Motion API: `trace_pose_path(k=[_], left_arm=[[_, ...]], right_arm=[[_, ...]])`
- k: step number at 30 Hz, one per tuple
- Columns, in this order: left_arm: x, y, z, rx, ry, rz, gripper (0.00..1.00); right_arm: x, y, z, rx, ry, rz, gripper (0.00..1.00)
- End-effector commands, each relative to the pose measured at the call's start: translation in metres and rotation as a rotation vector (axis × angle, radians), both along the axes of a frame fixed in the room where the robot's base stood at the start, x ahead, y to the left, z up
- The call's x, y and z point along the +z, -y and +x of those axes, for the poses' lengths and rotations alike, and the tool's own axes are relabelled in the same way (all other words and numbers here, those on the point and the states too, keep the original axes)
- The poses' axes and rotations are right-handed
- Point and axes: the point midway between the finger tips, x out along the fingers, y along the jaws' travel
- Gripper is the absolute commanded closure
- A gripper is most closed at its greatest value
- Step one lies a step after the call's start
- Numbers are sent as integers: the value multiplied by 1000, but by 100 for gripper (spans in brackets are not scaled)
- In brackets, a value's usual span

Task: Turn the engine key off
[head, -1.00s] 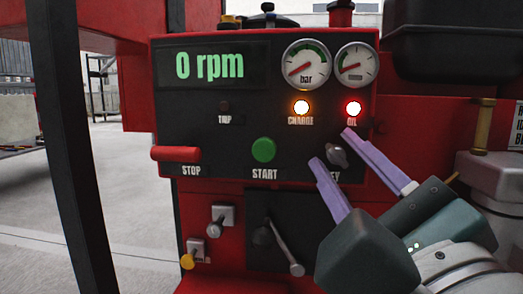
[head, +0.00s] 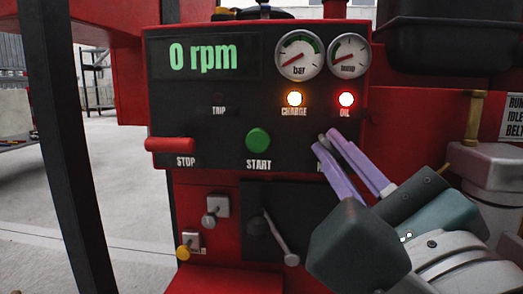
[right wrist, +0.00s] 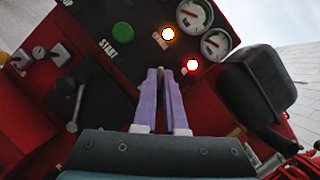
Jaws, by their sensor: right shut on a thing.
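The dark grey engine key (head: 322,138) sits at the lower right of the black control panel (head: 215,105), mostly hidden by my fingers. My right gripper (head: 327,143) has its purple fingers shut on the key. In the right wrist view the right gripper (right wrist: 160,74) shows its fingers close together and pointing at the panel, and the key between the tips is hidden. The display (head: 203,56) reads 0 rpm. The orange CHARGE lamp (head: 294,99) and the red OIL lamp (head: 346,99) are lit. My left gripper is not in view.
A green START button (head: 258,140) and a red STOP handle (head: 170,145) are left of the key. Below the panel is a grey lever (head: 281,240). A dark post (head: 66,150) stands at the left. A black tank (head: 450,45) is at the upper right.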

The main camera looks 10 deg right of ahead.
Motion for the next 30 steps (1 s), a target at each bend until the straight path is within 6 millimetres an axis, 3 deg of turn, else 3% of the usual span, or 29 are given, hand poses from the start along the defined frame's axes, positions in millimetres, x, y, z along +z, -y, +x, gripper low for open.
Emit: trace_pose_path(k=[11, 30], left_arm=[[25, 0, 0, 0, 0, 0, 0], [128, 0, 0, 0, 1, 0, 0]], right_arm=[[6, 1, 0, 0, -29, -99, 100], [11, 2, 0, 1, -170, -587, 100]])
